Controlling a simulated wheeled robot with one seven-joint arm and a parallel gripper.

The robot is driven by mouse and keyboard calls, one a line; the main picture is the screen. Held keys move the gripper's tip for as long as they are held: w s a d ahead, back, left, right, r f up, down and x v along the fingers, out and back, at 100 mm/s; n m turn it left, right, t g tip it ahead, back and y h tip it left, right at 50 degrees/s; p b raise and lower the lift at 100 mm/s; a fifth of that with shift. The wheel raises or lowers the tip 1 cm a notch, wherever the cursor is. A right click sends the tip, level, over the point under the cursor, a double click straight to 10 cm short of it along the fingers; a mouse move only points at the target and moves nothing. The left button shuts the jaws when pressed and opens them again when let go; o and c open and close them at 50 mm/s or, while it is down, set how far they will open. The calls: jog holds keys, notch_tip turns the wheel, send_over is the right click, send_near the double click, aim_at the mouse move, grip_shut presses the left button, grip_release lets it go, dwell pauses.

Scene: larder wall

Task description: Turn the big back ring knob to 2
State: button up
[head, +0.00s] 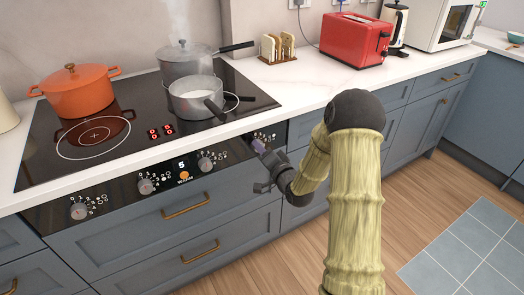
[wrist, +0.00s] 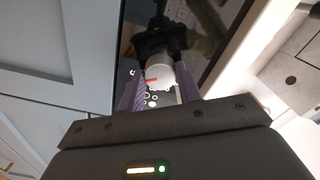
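My gripper (head: 262,150) is at the right end of the hob's front control panel, over the rightmost knob, which it mostly hides in the head view. In the wrist view that knob (wrist: 160,77) is pale and round with a red pointer line, and sits between my two purple fingers (wrist: 160,90). The fingers stand apart on either side of it; firm contact does not show. The number at the pointer is too small to read. Three other grey knobs show on the panel: left (head: 80,211), middle (head: 147,186) and right-of-middle (head: 205,164).
An orange pot (head: 80,92) stands at the hob's left, a steaming grey pot (head: 184,62) at the back, and a saucepan (head: 196,98) in front of it. Red displays (head: 160,132) glow on the glass. Drawer handles (head: 186,206) stick out below the panel.

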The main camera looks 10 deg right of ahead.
jog(key=shift+n, duration=0.3)
jog(key=shift+d+f+n+b, duration=0.1)
jog(key=shift+n+b, duration=7)
jog(key=shift+n, duration=1.5)
jog(key=o, duration=1)
